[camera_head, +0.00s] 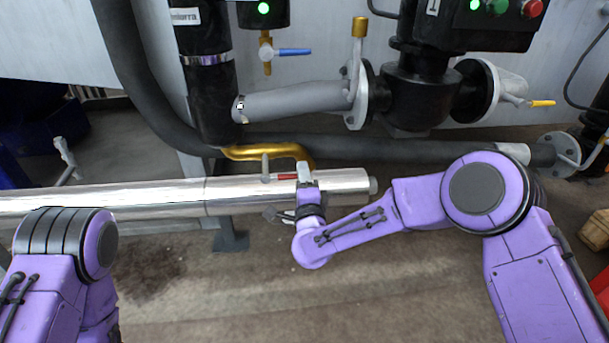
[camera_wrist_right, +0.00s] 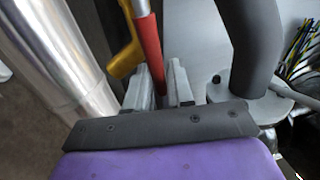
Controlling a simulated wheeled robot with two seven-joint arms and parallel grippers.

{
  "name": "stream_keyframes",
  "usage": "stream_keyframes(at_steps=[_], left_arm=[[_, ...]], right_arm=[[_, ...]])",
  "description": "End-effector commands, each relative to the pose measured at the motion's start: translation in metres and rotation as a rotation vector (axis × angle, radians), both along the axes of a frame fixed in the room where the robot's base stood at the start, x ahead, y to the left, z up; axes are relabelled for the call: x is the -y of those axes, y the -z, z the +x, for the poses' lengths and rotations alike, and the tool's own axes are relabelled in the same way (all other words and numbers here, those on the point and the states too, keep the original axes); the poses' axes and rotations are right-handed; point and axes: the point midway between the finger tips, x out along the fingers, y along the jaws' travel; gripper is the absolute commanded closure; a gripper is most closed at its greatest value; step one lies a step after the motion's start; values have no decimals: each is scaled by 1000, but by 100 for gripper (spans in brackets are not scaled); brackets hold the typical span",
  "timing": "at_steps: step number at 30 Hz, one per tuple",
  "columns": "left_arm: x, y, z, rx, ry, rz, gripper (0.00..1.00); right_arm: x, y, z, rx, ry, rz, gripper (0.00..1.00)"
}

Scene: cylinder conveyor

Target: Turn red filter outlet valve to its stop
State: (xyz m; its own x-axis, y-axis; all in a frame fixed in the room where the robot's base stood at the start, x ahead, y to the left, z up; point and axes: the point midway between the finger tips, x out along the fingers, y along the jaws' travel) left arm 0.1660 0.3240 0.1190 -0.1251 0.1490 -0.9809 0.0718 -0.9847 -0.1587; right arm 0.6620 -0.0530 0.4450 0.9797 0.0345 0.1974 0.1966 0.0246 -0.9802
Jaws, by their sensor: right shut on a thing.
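The red valve handle (camera_head: 287,177) lies roughly level just above the silver pipe, beside a brass pipe (camera_head: 262,151). In the right wrist view the red handle (camera_wrist_right: 150,45) runs down between the two grey fingers of my right gripper (camera_wrist_right: 160,90). My right gripper (camera_head: 303,175) is shut on the handle near its end, and its fingers cover part of it. The valve body is partly hidden. My left arm shows at the lower left, but its gripper is out of view.
A long silver pipe (camera_head: 110,202) runs across below the handle, close to my right gripper. A dark hose (camera_head: 390,148) and a grey pipe (camera_head: 290,100) lie behind. A blue-handled valve (camera_head: 294,52) and a yellow-handled valve (camera_head: 542,103) are farther back. Floor shows in front.

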Motion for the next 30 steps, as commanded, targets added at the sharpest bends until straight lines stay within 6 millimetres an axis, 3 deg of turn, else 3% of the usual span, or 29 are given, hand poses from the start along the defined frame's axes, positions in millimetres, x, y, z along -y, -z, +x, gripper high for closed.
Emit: stream_keyframes(at_steps=[5, 6, 7, 8, 16, 19, 25, 30], left_arm=[[0, 0, 0, -1, 0, 0, 100], [0, 0, 0, -1, 0, 0, 100], [0, 0, 0, -1, 0, 0, 100], [0, 0, 0, -1, 0, 0, 100], [0, -1, -1, -3, -1, -1, 100], [4, -8, -5, -28, -4, -13, 100], [23, -38, -28, -156, -19, -74, 100], [29, -41, -21, -99, -71, -64, 100]], right_arm=[[-3, 2, -2, -5, -10, -5, 100], [-4, 2, -2, -5, -10, -5, 74], [-4, 2, -2, -5, -10, -5, 65], [-3, 2, -2, -5, -9, -5, 61], [0, 1, -2, -3, -2, -4, 61], [0, 1, -11, -4, -3, -4, 61], [1, 7, -57, -6, -7, -6, 61], [1, 17, -91, -4, -8, -7, 61]])
